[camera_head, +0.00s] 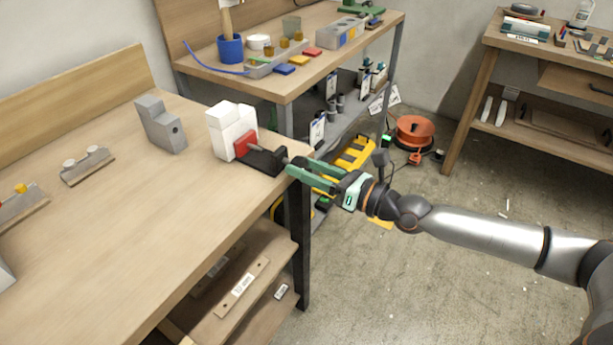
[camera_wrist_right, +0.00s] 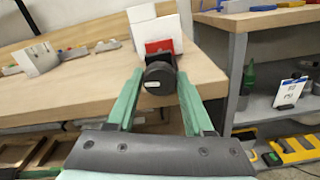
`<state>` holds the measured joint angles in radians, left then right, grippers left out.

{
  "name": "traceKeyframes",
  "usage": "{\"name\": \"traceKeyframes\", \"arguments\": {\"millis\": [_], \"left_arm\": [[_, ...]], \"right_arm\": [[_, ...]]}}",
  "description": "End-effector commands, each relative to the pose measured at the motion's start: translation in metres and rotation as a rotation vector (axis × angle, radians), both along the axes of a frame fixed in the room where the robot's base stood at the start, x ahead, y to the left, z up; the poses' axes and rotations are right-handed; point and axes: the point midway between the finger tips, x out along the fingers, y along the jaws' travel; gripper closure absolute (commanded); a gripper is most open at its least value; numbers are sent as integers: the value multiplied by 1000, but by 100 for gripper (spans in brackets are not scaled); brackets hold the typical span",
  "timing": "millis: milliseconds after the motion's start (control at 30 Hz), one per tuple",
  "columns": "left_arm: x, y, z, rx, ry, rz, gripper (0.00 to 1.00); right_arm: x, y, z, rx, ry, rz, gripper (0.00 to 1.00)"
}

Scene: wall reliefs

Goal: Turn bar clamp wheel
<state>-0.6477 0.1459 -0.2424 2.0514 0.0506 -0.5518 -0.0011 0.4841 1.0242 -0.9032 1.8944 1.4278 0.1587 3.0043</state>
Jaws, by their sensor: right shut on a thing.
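The bar clamp (camera_head: 263,161) sits at the right edge of the wooden workbench, dark with a red jaw (camera_head: 245,143) against a white block (camera_head: 226,129). Its round dark wheel (camera_wrist_right: 160,79) faces the camera in the right wrist view. My right gripper (camera_head: 294,168) reaches in from the right with green fingers at the wheel's end of the clamp. In the right wrist view its fingers (camera_wrist_right: 160,92) lie on either side of the wheel, shut on it. In the head view the fingers largely hide the wheel. My left gripper is in neither view.
A grey stepped block (camera_head: 161,125) stands left of the white block, with a small fixture (camera_head: 87,165) farther left. A second bench (camera_head: 290,80) with bins and a blue cup (camera_head: 230,48) is behind. A yellow item and an orange cable reel (camera_head: 416,133) are on the floor side.

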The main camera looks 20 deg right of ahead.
Motion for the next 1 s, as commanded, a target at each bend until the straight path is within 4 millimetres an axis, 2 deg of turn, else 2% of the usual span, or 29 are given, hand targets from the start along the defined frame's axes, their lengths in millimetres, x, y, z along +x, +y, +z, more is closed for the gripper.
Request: {"name": "traceKeyframes", "arguments": {"millis": [100, 833, 867, 1000], "left_arm": [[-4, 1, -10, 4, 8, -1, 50], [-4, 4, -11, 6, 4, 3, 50], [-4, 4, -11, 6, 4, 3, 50], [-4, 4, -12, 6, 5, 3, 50]], "right_arm": [[0, 0, -3, 45, 35, 1, 100], [0, 0, 0, 104, 83, 0, 100], [0, 0, 0, 104, 83, 0, 45], [0, 0, 0, 103, 82, 0, 29]]}}
